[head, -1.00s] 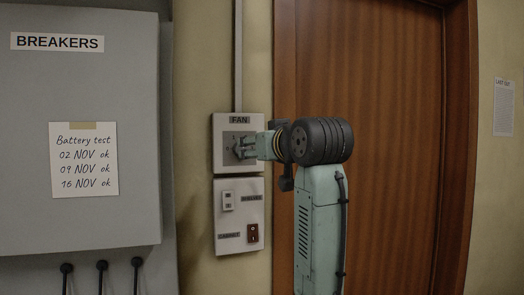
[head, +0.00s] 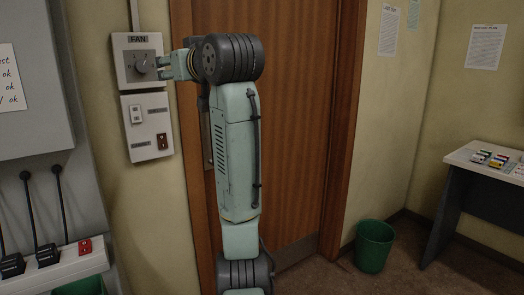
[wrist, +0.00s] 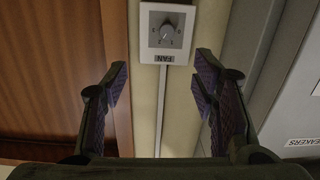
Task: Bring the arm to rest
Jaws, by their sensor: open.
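My gripper (head: 172,66) is at the end of my raised arm, to the right of the fan panel in the head view. In the wrist view my gripper (wrist: 160,85) has its two fingers wide apart with nothing between them.
A switch plate (head: 146,125) is below the fan panel. A wooden door (head: 290,120) stands behind my arm. A green bin (head: 374,246) and a desk (head: 480,165) are at right.

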